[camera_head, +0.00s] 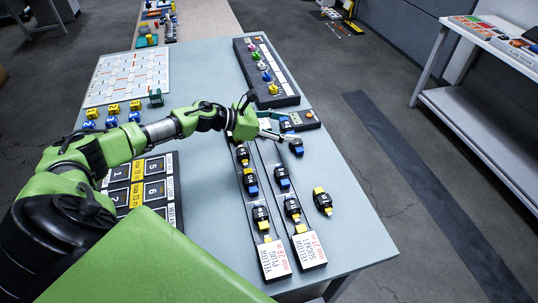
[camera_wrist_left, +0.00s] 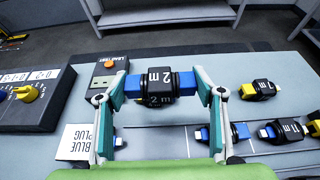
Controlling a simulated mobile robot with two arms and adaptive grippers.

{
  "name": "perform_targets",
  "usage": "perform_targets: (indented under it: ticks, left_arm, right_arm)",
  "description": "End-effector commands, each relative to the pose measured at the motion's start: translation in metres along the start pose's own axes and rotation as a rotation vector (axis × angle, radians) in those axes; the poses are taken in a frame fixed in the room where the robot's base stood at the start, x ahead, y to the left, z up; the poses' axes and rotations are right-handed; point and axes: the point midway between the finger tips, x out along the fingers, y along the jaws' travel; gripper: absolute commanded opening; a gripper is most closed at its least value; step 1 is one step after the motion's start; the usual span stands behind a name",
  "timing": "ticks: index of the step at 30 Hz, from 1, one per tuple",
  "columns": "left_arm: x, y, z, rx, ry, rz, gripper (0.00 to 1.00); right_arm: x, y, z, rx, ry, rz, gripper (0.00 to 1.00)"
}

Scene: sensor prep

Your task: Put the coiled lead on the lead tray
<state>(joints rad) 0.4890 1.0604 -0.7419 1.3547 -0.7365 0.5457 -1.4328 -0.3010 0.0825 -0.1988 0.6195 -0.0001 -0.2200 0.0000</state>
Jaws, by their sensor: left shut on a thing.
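My left gripper (camera_head: 286,128) is over the table beside the far part of the lead rails. In the left wrist view my left gripper (camera_wrist_left: 163,86) is shut on a coiled lead (camera_wrist_left: 160,80), a black body marked 2 m with a blue plug at each end. Its fingers press on the two ends. The lead is clear of the rails. Two long black rails with white labels (camera_head: 275,260) run down the table and hold several leads. A label reading BLUE PLUG (camera_wrist_left: 80,140) shows in the wrist view. My right gripper is out of view.
A lead test box (camera_wrist_left: 108,68) with an orange button stands behind the held lead. A long panel of coloured knobs (camera_head: 268,75) is at the far side. The right table edge is clear.

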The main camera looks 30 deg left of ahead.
Motion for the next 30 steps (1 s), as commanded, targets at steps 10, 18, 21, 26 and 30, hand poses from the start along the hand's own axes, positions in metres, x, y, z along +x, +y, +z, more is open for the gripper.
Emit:
perform_targets:
  ticks: [10, 18, 21, 26, 30]
  left_arm:
    - [-0.015, 0.014, -0.060, 0.000, -0.001, 0.000, 0.36]
    - [-0.016, 0.017, -0.083, -0.002, 0.000, 0.000, 0.36]
    - [-0.009, 0.017, -0.098, -0.002, -0.001, 0.000, 0.36]
    - [-0.008, 0.018, -0.100, -0.001, -0.002, 0.000, 0.36]
    - [-0.008, 0.017, -0.100, -0.001, -0.001, 0.000, 0.36]
  right_arm:
    - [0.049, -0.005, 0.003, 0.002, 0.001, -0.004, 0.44]
    - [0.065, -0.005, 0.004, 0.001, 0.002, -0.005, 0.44]
    - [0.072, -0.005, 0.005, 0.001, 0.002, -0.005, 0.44]
    - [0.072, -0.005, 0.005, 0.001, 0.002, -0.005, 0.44]
    - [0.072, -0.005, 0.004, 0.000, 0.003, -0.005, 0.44]
